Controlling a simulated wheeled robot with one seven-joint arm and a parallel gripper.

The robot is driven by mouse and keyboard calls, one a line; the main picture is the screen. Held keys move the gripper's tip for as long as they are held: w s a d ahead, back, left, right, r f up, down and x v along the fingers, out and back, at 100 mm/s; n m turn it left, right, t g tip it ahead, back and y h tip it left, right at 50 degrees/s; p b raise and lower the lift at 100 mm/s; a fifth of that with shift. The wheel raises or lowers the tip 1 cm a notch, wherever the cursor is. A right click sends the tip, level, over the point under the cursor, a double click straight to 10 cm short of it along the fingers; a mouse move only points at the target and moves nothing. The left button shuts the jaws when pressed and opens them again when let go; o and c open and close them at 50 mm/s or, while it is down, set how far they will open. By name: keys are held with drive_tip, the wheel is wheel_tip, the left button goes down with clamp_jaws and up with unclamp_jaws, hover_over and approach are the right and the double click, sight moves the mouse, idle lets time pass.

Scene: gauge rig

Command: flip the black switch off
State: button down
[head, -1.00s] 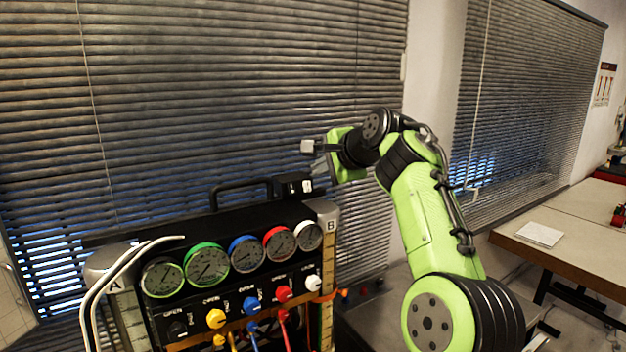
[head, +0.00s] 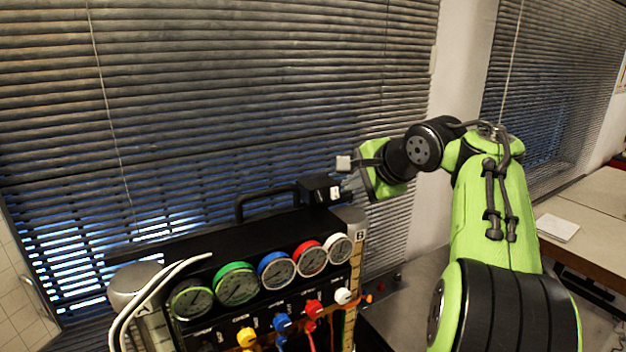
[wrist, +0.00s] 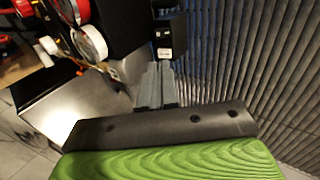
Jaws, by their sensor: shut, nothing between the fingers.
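A small black box (head: 321,190) with a pale label stands on the top right corner of the gauge rig. It is likely the black switch's housing; its lever cannot be made out. The box also shows in the wrist view (wrist: 167,35), just beyond my fingertips. My gripper (wrist: 155,84) is shut and empty, with its two grey fingers together and pointing toward the box. In the head view my green hand is just right of the box, and the fingers are hard to make out. Whether they touch the box I cannot tell.
The rig's front carries several coloured gauges (head: 236,284) and valve knobs (head: 283,323). A black carrying handle (head: 268,196) rises left of the box. White hoses (head: 150,293) arch at the left. Window blinds (head: 220,90) stand behind. A table (head: 590,214) is at the right.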

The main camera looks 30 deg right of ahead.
sight(321, 202)
drive_tip(key=x, duration=1.2)
drive_tip(key=shift+a+f, duration=0.1)
drive_tip(key=shift+f, duration=0.45)
